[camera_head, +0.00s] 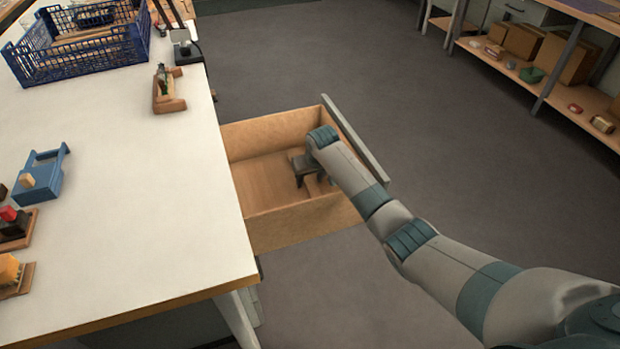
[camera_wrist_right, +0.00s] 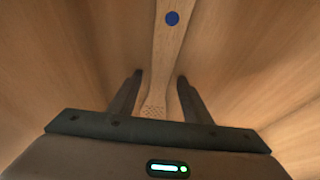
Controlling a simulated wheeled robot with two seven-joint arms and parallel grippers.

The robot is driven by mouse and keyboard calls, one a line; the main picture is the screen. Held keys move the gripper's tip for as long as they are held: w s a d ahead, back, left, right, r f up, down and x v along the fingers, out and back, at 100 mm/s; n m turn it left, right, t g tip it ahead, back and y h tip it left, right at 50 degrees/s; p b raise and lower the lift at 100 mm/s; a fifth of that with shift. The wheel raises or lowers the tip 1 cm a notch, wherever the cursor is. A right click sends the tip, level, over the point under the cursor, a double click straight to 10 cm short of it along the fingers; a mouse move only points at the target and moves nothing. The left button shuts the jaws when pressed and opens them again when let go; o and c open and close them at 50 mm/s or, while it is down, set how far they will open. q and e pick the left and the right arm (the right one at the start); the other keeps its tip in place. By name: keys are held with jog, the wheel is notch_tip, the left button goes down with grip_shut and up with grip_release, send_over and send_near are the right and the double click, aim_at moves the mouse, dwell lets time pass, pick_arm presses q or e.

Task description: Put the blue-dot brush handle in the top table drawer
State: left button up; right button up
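The top table drawer (camera_head: 262,228) is pulled out from the white table's right side, a wooden box with a grey front. My right gripper (camera_head: 308,180) reaches down inside it, near the front panel. In the right wrist view the wooden brush handle (camera_wrist_right: 167,55) with a blue dot (camera_wrist_right: 172,18) runs between the two fingers (camera_wrist_right: 160,80). Gaps show beside the handle, so the fingers look open around it. The handle appears to lie on the drawer floor. In the head view I cannot make it out behind the gripper. My left gripper is not in view.
The white table (camera_head: 130,180) carries a blue crate (camera_head: 85,60), a small wooden holder (camera_head: 167,95), a blue fixture (camera_head: 42,178) and wooden blocks at left. A shelf (camera_head: 560,100) with boxes stands at the far right. The floor between is clear.

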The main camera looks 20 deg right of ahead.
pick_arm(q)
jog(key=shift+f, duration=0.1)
pick_arm(e)
jog(key=shift+s+r, duration=0.15)
jog(key=shift+r, duration=0.35)
jog(key=shift+s+r, duration=0.1)
jog(key=shift+r, duration=0.25)
pick_arm(q)
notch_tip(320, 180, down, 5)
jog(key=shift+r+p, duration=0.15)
jog(key=shift+p, duration=0.7)
pick_arm(e)
jog(key=v, duration=1)
jog(key=shift+r, duration=0.2)
jog(key=shift+s, duration=0.1)
jog(key=shift+r, duration=0.1)
